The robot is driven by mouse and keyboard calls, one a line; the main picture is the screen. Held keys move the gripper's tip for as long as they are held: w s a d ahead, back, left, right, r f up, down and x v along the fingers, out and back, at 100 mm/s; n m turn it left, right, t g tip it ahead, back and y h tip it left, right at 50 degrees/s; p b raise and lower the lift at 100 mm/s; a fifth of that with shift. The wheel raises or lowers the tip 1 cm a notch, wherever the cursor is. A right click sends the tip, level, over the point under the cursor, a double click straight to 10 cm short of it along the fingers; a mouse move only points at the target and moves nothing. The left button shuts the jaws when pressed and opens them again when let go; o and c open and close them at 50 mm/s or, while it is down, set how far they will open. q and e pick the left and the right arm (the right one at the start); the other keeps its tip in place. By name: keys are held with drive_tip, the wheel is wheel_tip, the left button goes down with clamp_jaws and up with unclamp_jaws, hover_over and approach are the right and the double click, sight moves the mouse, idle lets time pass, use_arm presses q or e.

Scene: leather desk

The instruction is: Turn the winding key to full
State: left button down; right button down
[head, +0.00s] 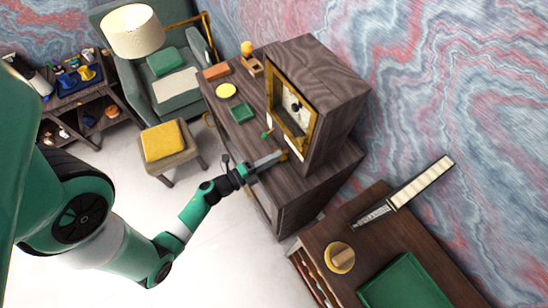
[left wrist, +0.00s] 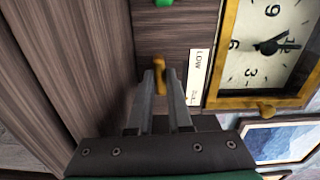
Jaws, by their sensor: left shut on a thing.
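A dark wooden clock cabinet (head: 335,75) stands on a wooden desk, with a gold-framed clock face (head: 288,100) on its front. The clock face also shows at the right of the left wrist view (left wrist: 265,45). A small gold winding key (left wrist: 159,66) sticks out of the wood beside a white label (left wrist: 198,75) reading "LOW" at one end; the label's other end is too small to read. My left gripper (head: 280,156) reaches the lower front of the cabinet. In the left wrist view its fingers (left wrist: 159,88) are shut on the key and partly hide it. My right gripper is out of view.
A green knob (head: 267,134) is near the key. A yellow disc (head: 226,90) and a green tray (head: 242,112) lie on the desk. At lower right, a table holds a green tray (head: 405,285) and a round yellow item (head: 340,257). A stool (head: 165,143) stands left.

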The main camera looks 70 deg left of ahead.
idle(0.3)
use_arm(q)
drive_tip(key=c, duration=0.8)
unclamp_jaws()
drive_tip(key=shift+c, duration=0.2)
drive_tip(key=v, duration=1.1)
drive_tip(key=shift+s, duration=0.3)
drive_tip(key=shift+d, duration=0.1)
